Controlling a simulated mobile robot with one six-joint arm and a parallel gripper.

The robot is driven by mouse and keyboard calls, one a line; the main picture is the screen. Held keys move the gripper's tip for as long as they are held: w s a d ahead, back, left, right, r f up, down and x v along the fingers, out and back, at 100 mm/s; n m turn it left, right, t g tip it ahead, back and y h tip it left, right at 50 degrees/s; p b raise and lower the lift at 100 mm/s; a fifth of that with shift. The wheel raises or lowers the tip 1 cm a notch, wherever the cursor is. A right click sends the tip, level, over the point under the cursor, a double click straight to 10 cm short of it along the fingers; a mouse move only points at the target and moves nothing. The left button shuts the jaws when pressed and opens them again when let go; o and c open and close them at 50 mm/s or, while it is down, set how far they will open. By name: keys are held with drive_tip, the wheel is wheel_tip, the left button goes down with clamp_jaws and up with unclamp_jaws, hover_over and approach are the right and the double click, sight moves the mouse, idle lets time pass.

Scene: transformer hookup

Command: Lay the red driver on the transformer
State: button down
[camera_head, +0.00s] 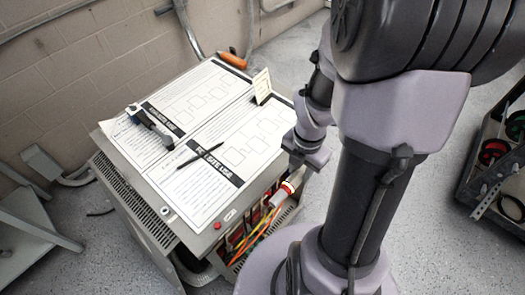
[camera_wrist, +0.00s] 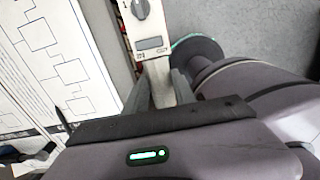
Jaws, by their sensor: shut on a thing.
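The transformer (camera_head: 215,215) is a grey box with printed sheets on top and coloured wires at its open front. An orange-red handle (camera_head: 232,60), likely the red driver, lies at the back edge of its top; its tip is hard to see. My gripper (camera_head: 301,163) is low beside the transformer's right front edge. In the wrist view my gripper (camera_wrist: 160,82) has its two fingers shut on a pale device (camera_wrist: 152,46) with a round dial and a small grey window.
A dark crate (camera_head: 468,165) with reels and tools stands on the floor at right. A grey stand (camera_head: 28,225) is at left.

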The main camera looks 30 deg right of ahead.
drive_tip(key=b, duration=0.2)
hover_over(270, 167)
drive_tip(key=shift+s+d+f, duration=0.15)
drive_tip(key=shift+s+f, duration=0.2)
drive_tip(key=shift+f, duration=0.2)
drive_tip(key=f+b, duration=0.1)
drive_tip(key=f, duration=0.1)
drive_tip(key=f+b, duration=0.1)
drive_tip(key=shift+w+a+f, duration=0.2)
drive_tip(key=shift+w+f, duration=0.2)
drive_tip(key=shift+s+r, duration=0.15)
drive_tip(key=shift+r, duration=0.05)
drive_tip(key=c, duration=1)
unclamp_jaws()
drive_tip(key=shift+c, duration=0.2)
